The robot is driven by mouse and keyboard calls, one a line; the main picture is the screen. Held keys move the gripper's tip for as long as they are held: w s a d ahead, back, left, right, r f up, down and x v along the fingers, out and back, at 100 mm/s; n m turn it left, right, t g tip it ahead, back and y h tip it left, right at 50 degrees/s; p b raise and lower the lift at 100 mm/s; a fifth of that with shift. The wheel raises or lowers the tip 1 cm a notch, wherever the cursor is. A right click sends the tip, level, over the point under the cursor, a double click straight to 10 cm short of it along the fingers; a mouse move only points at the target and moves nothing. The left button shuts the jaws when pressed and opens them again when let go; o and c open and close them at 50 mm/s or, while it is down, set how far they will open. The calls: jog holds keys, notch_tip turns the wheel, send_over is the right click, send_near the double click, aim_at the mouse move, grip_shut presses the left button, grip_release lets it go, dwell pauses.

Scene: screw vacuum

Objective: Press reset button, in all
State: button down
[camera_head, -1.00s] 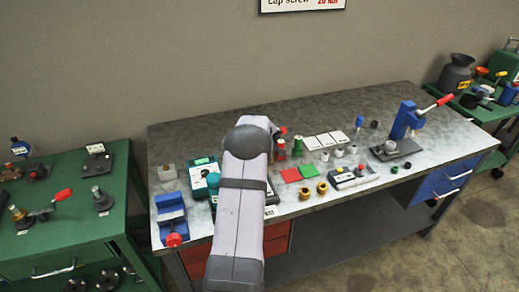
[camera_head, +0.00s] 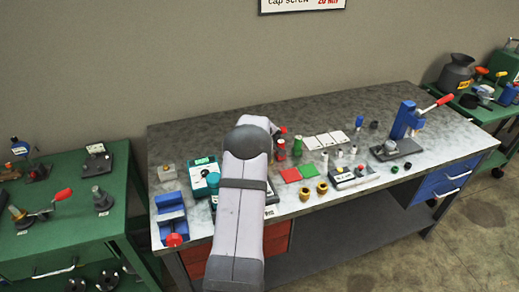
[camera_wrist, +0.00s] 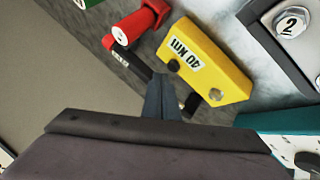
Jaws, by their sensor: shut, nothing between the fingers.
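My gripper (camera_wrist: 165,95) shows in the wrist view with its dark fingers shut and empty. Its tips are beside a yellow block (camera_wrist: 198,62) labelled "40 Nm", which carries a small black knob and a silver round part. A dark bar runs behind the fingers; whether they touch it or the block I cannot tell. In the head view my arm hides the gripper and the bench under it. A low box with coloured buttons (camera_head: 352,178) stands near the bench's front edge, right of my arm. I cannot make out which button is the reset.
On the bench are a blue vise (camera_head: 171,217), red and green pads (camera_head: 290,175) and a blue lever press (camera_head: 405,120). The bench's back left is fairly clear.

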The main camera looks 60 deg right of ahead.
jog(key=shift+f+b, duration=0.9)
jog(key=shift+b, duration=0.3)
dwell(0.8)
jog(key=shift+r, duration=0.2)
jog(key=shift+r+p, duration=0.6)
jog(key=shift+r, duration=0.05)
jog(key=shift+r, duration=0.1)
notch_tip(320, 180, up, 5)
jog(key=p, duration=0.3)
jog(key=shift+p, duration=0.35)
dwell(0.8)
